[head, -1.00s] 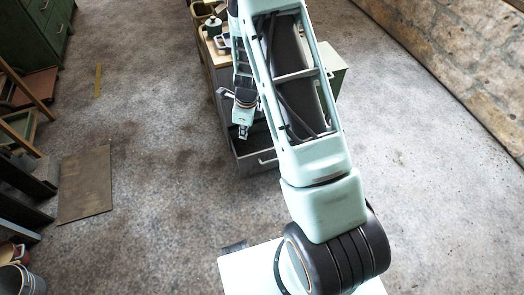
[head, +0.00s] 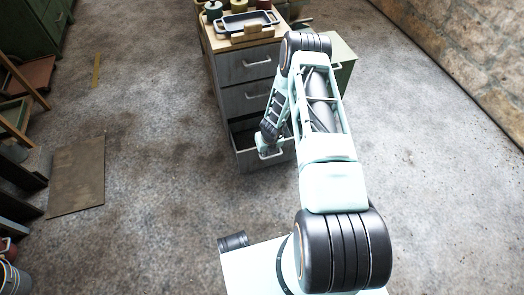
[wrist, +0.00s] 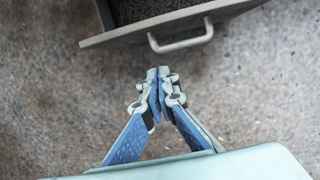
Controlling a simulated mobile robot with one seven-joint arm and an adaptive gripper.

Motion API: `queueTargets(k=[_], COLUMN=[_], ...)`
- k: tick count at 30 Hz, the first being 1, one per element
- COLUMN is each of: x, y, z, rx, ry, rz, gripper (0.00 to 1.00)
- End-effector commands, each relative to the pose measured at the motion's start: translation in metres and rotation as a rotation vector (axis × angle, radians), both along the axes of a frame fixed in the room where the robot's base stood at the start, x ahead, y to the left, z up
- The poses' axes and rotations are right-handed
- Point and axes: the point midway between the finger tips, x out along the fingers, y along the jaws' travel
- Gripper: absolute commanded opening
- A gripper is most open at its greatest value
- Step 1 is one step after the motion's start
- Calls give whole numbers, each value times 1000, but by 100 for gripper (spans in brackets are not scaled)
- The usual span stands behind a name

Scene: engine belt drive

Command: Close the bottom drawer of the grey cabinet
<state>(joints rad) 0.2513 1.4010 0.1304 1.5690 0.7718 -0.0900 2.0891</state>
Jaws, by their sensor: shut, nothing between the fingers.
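The grey cabinet (head: 232,75) stands beyond my base, with its upper two drawers shut. The bottom drawer (head: 245,161) is pulled out and its dark inside shows. Its front panel (wrist: 115,38) and pale bar handle (wrist: 181,40) cross the top of the wrist view. My gripper (wrist: 158,73) is shut and empty, with its blue fingertips together. In the wrist view the fingertips lie on the outer side of the drawer front, just below the handle, with floor showing between. In the head view my gripper (head: 268,150) is at the drawer front and partly hides it.
A tray (head: 247,22) and several pots stand on the wooden cabinet top. A green box (head: 342,62) stands right of the cabinet. A flat brown board (head: 77,175) lies on the floor at left. The floor around the open drawer is clear.

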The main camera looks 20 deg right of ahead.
Motion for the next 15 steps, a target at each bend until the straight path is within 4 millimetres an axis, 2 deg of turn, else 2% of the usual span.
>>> queueTargets(k=[1,6,7,9,15], x=[2,11,14,27,46], y=[1,2,2,2,2], z=[-17,-53,-56,-50,-50], rx=[0,0,-1,-3,-2], ry=[2,1,-1,-5,-2], rz=[3,5,6,8,7], gripper=[0,0,0,0,0])
